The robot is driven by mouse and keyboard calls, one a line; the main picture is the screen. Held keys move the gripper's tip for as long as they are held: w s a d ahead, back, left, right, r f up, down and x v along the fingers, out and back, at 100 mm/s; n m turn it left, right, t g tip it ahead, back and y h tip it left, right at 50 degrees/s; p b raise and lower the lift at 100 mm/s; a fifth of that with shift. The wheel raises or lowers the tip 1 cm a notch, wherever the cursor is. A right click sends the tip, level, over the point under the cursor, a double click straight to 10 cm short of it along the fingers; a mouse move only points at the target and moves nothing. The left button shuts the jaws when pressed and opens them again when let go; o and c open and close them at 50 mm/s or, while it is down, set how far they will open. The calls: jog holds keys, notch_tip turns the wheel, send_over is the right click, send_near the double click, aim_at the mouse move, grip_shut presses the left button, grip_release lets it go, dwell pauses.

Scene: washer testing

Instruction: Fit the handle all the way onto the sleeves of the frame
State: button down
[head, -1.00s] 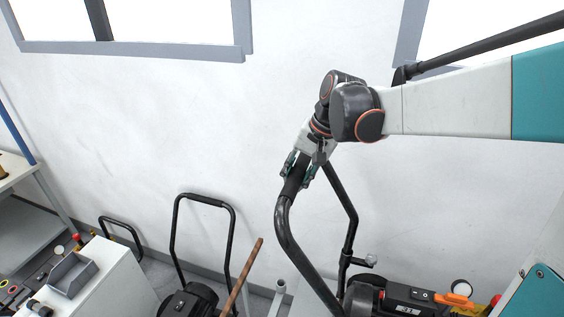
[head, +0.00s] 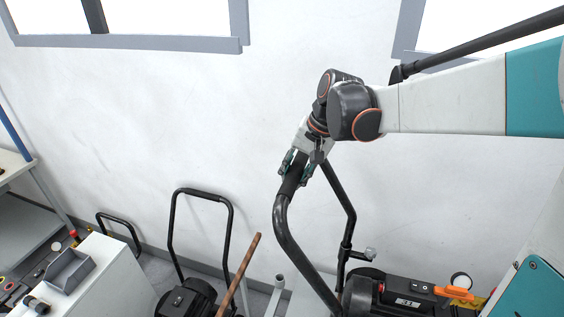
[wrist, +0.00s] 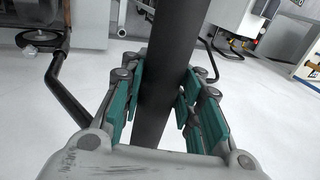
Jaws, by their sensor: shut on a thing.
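The handle (head: 290,232) is a bent black tube, with its grip end held high and its two legs running down toward the washer. My gripper (head: 298,168) is shut on its upper bar, and the dark tube also shows between the green finger pads in the wrist view (wrist: 160,105). The right leg runs down to a dark collar beside a grey clamp knob (head: 370,253). The left leg passes down in front of the machine, and its lower end is out of view. I cannot tell how deep either leg sits in the frame's sleeves.
The washer's control panel (head: 415,290), with an orange part, stands at lower right. A grey upright tube (head: 280,283) and a wooden stick (head: 240,272) are left of the handle. Another machine with a black handle (head: 172,235) stands by the wall. A white cabinet (head: 110,285) is at lower left.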

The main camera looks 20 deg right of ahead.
jog(key=c, duration=1.1)
grip_release()
jog(key=v, duration=1.2)
